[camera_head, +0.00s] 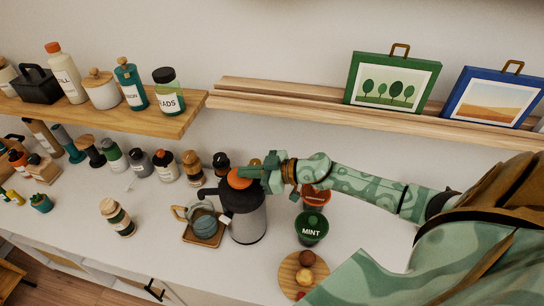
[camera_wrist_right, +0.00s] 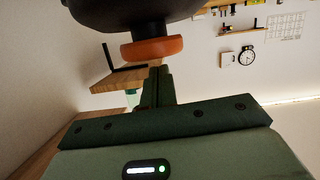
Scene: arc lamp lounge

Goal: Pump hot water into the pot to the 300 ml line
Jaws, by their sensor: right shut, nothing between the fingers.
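The pump flask (camera_head: 248,225) has a grey body, a black top and an orange pump button (camera_head: 238,179). My right gripper (camera_head: 254,173) is at the flask's top, its fingers shut and empty beside the orange button. The right wrist view shows the orange button (camera_wrist_right: 152,49) just beyond the shut fingertips (camera_wrist_right: 158,78); I cannot tell whether they touch. The blue-grey pot (camera_head: 204,225) with a tan handle stands on a small wooden tray (camera_head: 188,238) left of the flask, under its dark spout. The pot's water level and 300 ml line cannot be made out. My left gripper is out of view.
A green MINT cup (camera_head: 311,228) and an orange cup (camera_head: 316,197) stand right of the flask. A round wooden board (camera_head: 290,276) with small balls is in front. Several jars line the counter's back left. A labelled jar (camera_head: 117,217) stands alone at left, with clear counter around it.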

